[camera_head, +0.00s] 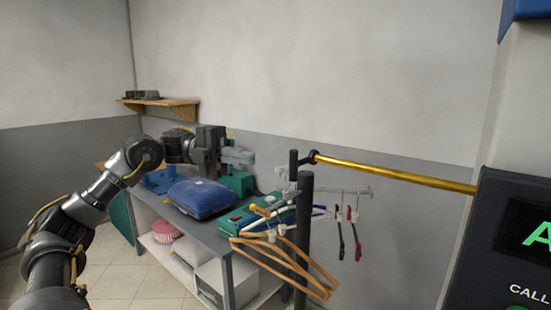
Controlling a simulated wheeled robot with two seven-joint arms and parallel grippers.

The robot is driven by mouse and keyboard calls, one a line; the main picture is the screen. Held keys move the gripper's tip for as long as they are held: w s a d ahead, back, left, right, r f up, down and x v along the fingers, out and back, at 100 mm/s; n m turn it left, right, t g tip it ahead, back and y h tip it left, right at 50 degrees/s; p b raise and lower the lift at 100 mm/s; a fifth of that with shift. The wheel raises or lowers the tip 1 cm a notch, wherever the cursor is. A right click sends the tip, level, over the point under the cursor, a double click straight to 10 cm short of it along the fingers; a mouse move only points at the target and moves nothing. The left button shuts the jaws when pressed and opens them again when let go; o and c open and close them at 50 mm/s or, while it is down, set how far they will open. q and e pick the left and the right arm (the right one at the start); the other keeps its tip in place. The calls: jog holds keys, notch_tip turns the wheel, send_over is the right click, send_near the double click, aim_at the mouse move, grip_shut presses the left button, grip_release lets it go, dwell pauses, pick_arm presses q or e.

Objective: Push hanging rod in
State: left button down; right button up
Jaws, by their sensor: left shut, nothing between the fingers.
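A golden hanging rod (395,174) runs from a dark ring joint near the top of a dark upright post (303,225) to the right, where its far end passes behind the dark display panel. My left arm reaches in from the left. Its gripper (240,156) is shut and empty, above the workbench and left of the post, apart from the golden rod. My right gripper is not in view.
Orange hangers (285,262) hang by the post. A thin grey wall rail (350,191) carries more hangers. A dark display panel (520,235) blocks the right. Tiled floor is clear at left.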

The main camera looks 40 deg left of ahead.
pick_arm(q)
jog(key=p+x, duration=0.3)
jog(key=x, duration=0.4)
jog(key=shift+d+p, duration=0.35)
